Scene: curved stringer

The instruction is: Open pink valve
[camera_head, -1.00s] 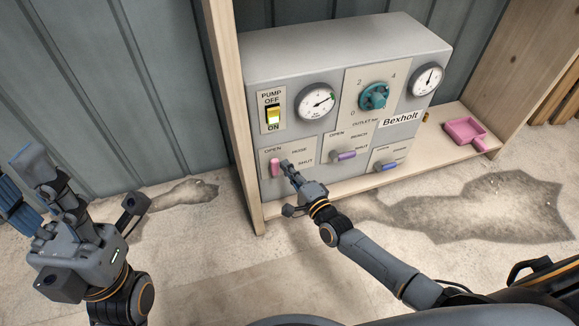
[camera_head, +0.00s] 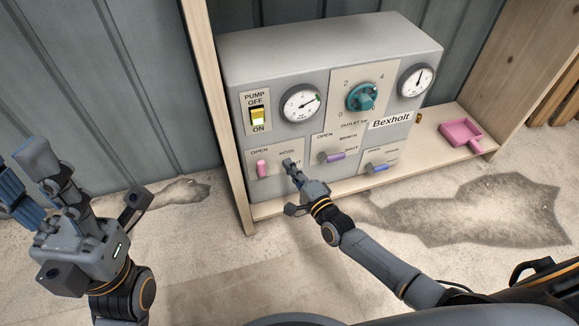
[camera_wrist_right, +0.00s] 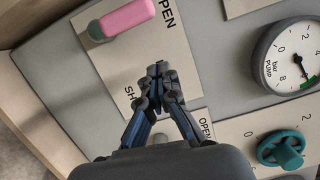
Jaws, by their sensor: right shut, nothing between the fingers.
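The pink valve (camera_head: 262,168) is a short lever on the lower left plate of the grey control panel (camera_head: 340,50). It stands upright, just below the word OPEN; its plate also reads HOSE and SHUT. In the right wrist view the pink lever (camera_wrist_right: 128,17) lies beside OPEN, at the top. My right gripper (camera_head: 289,164) is shut and empty, in front of the same plate, to the right of the lever and apart from it. Its fingertips (camera_wrist_right: 158,75) partly cover SHUT.
A purple lever (camera_head: 333,157) and a blue lever (camera_head: 377,168) sit to the right. Above are a yellow pump switch (camera_head: 257,117), dials and a teal knob (camera_head: 361,97). A wooden post (camera_head: 215,110) borders the panel's left.

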